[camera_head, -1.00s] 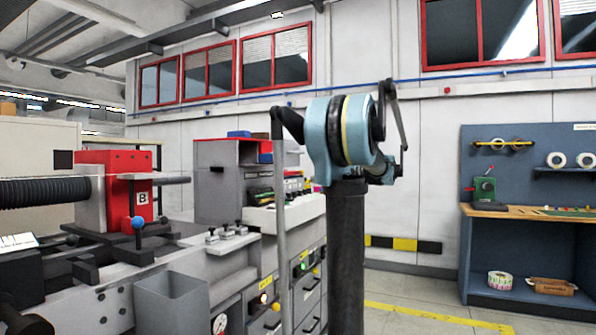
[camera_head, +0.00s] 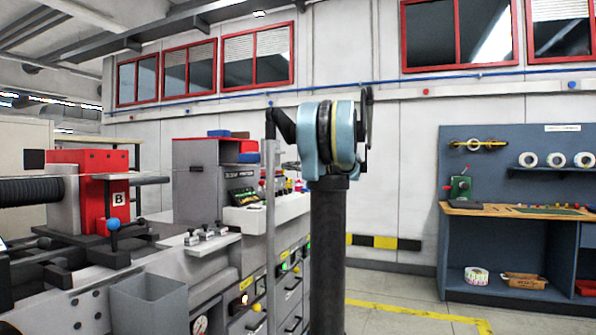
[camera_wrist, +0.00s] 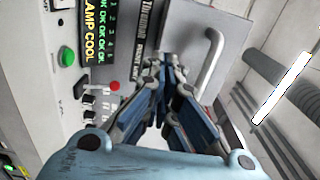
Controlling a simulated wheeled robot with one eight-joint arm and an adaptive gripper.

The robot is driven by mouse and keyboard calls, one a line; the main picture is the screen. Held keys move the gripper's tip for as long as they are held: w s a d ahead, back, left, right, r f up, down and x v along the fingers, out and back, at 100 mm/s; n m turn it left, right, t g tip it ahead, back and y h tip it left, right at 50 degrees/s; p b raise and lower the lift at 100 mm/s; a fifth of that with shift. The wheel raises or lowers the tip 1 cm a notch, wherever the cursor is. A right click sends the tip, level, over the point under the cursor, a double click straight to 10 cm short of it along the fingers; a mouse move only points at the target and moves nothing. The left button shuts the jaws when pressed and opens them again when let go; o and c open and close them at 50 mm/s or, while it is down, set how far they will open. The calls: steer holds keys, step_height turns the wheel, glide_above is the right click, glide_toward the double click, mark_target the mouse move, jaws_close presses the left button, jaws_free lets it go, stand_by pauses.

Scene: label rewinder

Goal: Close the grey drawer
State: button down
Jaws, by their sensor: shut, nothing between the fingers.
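In the wrist view my gripper (camera_wrist: 163,78) is shut and empty, with its blue-grey fingers together. Ahead of it and to the right is a flat light-grey front with a grey bar handle (camera_wrist: 212,62). The fingertips overlap the lower left edge of this front in the picture; I cannot tell if they touch it. I cannot tell for sure whether it is the grey drawer or how far it stands out. In the head view a column of grey fronts with dark handles (camera_head: 292,289) shows on the machine, partly behind my arm. My gripper is hidden there.
A control panel with a green button (camera_wrist: 67,57) lies left of my gripper. In the head view the red block (camera_head: 103,185) and grey bin (camera_head: 148,300) are at left. A blue workbench (camera_head: 448,258) stands at right, with clear floor before it.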

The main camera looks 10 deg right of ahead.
steer(key=shift+x, duration=2.3)
